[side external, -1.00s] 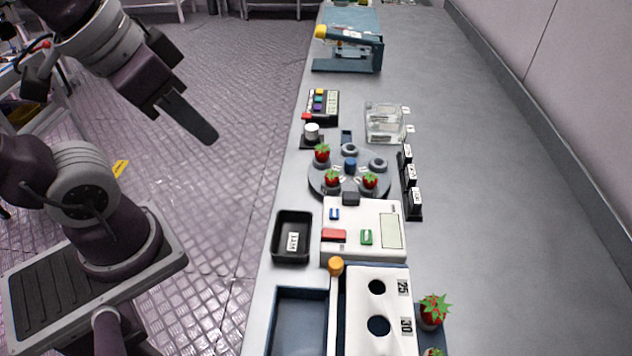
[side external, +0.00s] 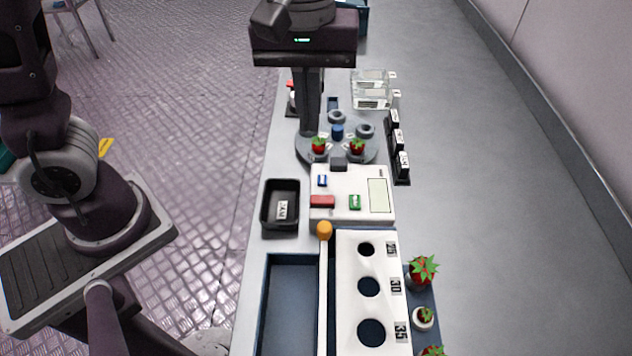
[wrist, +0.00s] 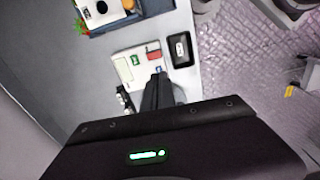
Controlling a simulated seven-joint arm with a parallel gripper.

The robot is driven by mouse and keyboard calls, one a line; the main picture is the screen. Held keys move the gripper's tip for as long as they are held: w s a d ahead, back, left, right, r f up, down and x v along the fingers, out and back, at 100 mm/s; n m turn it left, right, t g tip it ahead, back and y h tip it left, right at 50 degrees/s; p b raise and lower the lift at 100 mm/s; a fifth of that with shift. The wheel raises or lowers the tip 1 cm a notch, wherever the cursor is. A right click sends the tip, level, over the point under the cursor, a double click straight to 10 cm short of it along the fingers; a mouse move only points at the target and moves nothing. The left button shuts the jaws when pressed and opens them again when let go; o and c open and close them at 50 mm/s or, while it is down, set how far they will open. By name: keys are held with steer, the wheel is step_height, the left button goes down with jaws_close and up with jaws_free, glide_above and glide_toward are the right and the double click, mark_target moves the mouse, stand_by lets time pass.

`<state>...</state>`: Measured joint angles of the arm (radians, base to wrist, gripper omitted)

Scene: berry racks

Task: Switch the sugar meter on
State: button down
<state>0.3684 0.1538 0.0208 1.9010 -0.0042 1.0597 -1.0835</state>
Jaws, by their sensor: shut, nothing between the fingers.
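A white box-shaped device (side external: 325,212) with a pale display carries a red switch (side external: 322,201), a green switch (side external: 355,202) and a small blue switch (side external: 322,181). I cannot read a label naming it the sugar meter. In the wrist view the white device (wrist: 124,72) lies just beyond my fingertips. My gripper (side external: 308,133) is shut and empty, pointing down at the rear left of the round grey turntable (side external: 369,155), behind the device. In the wrist view its fingers (wrist: 157,78) overlap the edge near the blue switch. Whether they touch anything is unclear.
Two strawberries (side external: 357,147) show on the turntable. A black tray (side external: 267,228) stands left of the device. A white rack with holes (side external: 352,263) and an orange knob (side external: 324,230) are in front. Clear boxes (side external: 371,88) stand behind.

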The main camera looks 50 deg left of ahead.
mark_target(316, 198)
steer(key=shift+w+d+f+n, duration=0.3)
steer(key=shift+d+f, duration=0.15)
step_height(316, 198, down, 14)
steer(key=shift+f, duration=0.1)
stand_by(0.4)
